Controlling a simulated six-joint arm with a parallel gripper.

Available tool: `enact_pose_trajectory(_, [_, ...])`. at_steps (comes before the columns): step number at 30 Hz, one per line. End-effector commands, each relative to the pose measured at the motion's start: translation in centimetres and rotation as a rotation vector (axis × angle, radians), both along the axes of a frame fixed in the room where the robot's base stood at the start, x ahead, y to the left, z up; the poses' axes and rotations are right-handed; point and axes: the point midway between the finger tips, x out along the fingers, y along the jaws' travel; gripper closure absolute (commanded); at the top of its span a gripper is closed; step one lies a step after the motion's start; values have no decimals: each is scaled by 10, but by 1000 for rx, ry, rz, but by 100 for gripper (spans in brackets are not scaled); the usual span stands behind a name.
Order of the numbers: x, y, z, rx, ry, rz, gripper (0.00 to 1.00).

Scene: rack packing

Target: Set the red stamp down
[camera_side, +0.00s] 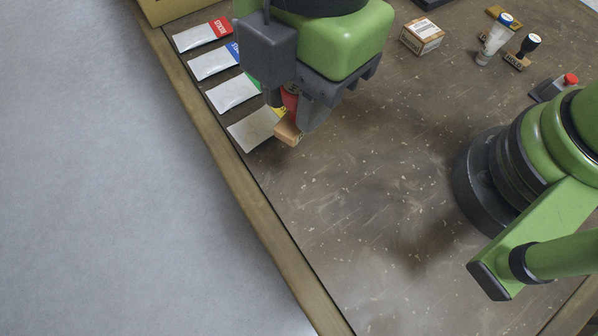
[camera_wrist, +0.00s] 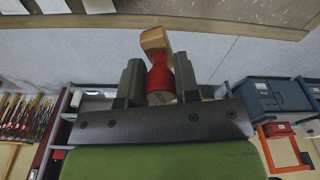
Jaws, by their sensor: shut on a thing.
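My gripper (camera_side: 292,104) is shut on the red stamp. In the side view only part of the stamp's red handle (camera_side: 290,100) shows between the fingers, with its wooden block (camera_side: 288,133) below. In the wrist view my gripper (camera_wrist: 158,74) has one dark finger on each side of the red handle (camera_wrist: 159,80), and the wooden block (camera_wrist: 155,39) is beyond the fingertips. The block overlaps the right end of the yellow-banded packet (camera_side: 252,131) in the side view. I cannot tell whether the block touches anything.
Red-banded (camera_side: 195,38) and blue-banded (camera_side: 210,64) packets and a green-banded one (camera_side: 232,93) lie along the table's left edge. A small carton (camera_side: 422,37), clear bottle (camera_side: 491,45), black-handled stamp (camera_side: 526,48) and red-button box (camera_side: 551,88) stand at the right. The table's middle is clear.

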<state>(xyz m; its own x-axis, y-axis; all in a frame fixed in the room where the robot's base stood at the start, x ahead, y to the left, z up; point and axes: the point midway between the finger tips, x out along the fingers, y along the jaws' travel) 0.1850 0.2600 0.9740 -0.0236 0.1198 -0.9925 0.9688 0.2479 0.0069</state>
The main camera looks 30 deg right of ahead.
Motion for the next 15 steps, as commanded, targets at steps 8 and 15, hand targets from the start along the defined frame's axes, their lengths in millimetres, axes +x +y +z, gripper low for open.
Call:
enact_pose_trajectory(8, [0,-1,-49,-5,4,-1,94])
enact_pose_trajectory(15, [0,-1,-93,-5,3,-3,94])
